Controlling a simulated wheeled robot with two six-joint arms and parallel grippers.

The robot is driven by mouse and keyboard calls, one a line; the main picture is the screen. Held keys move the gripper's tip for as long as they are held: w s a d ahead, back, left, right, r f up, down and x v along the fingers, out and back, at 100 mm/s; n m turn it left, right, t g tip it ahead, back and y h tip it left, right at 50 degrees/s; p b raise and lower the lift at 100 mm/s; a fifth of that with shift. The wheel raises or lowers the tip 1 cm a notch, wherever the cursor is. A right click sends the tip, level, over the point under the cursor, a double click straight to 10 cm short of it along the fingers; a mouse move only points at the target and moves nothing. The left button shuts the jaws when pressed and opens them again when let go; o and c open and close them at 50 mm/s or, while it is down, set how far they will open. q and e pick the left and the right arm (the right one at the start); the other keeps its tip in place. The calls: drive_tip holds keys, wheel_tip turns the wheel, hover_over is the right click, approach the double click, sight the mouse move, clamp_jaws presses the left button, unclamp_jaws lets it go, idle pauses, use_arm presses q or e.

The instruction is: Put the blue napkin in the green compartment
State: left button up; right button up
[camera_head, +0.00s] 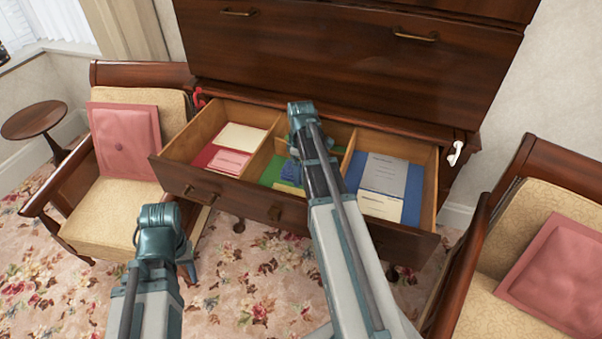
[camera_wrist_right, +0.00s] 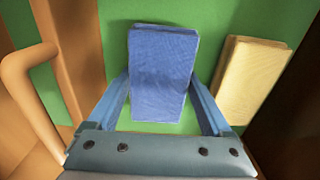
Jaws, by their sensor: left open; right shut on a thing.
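The blue napkin (camera_wrist_right: 163,75) is a folded stack between the fingers of my right gripper (camera_wrist_right: 163,100), which is shut on it. It is over the green floor of the green compartment (camera_wrist_right: 115,14), the middle section of the open drawer. Whether it touches the floor is unclear. In the head view, my right arm hides much of the green compartment (camera_head: 270,174), with a blue patch beside my wrist. A pale yellow napkin (camera_wrist_right: 250,80) lies right of the blue one in the wrist view. My left gripper (camera_head: 188,270) is open and empty, in front of the drawer.
Wooden dividers (camera_head: 258,160) bound the middle section. The red-floored left section (camera_head: 204,155) holds cream and pink items. The blue-floored right section (camera_head: 413,195) holds light blue and cream items. Armchairs with pink cushions (camera_head: 126,140) (camera_head: 555,275) flank the dresser.

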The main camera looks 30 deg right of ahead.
sight(301, 170)
drive_tip(key=shift+f, duration=0.2)
drive_tip(key=o, duration=1.1)
drive_tip(key=shift+r, duration=0.1)
drive_tip(key=shift+o, duration=0.2)
wheel_tip(301, 170, up, 12)
drive_tip(key=p, duration=1.2)
drive_tip(key=shift+r, duration=0.15)
